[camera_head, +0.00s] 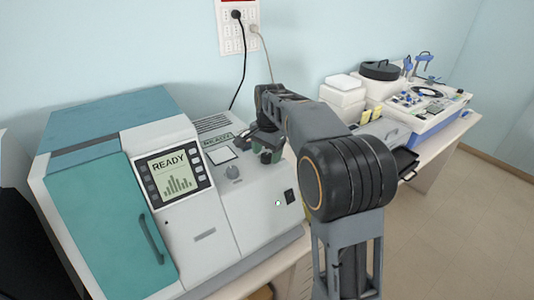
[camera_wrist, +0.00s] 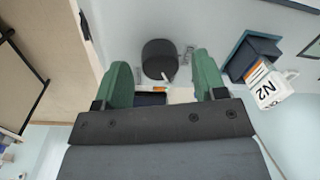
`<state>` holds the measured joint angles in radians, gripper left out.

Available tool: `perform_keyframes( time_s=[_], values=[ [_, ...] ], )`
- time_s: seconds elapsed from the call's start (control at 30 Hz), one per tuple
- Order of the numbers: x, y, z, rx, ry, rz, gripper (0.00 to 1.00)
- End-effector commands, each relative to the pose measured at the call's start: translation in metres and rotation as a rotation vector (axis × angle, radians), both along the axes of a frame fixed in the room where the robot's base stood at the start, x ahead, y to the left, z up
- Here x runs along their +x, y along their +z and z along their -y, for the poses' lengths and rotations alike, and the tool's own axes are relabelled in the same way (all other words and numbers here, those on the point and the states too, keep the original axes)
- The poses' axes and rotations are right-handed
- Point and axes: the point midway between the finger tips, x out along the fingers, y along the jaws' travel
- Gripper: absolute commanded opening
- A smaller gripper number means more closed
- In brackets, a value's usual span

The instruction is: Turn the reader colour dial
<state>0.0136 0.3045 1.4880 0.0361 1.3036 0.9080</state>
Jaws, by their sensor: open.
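The reader (camera_head: 215,205) is a white and teal machine on the bench at the left, with a screen (camera_head: 175,172) that says READY. In the wrist view a dark round knob (camera_wrist: 159,58), which looks like the dial, shows between and beyond the open green fingers (camera_wrist: 162,75). It has a pale pointer mark. I see no contact with it.
A white N2-labelled piece (camera_wrist: 265,85) sits by a blue-grey holder at the right of the wrist view. A teal door (camera_head: 105,225) is at left. White boxes (camera_head: 343,95) and blue-white equipment (camera_head: 425,110) stand behind.

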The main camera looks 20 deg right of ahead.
Motion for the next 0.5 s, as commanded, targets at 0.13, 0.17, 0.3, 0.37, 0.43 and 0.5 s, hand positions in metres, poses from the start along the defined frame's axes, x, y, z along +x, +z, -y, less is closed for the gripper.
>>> perform_keyframes(
  time_s=[0.13,0.17,0.3,0.37,0.43,0.5],
  values=[
    [0.0001,-0.0068,-0.0004,0.000,0.000,0.000,0.65],
    [0.0001,-0.0074,-0.0004,0.000,0.000,0.000,0.65],
    [0.0001,-0.0083,-0.0005,0.000,0.001,0.000,0.65],
    [0.0001,-0.0082,-0.0005,0.000,0.001,0.000,0.65],
    [0.0001,-0.0082,-0.0005,0.000,0.001,0.000,0.65],
    [0.0001,-0.0081,-0.0005,0.000,0.000,0.000,0.59]
  ],
)
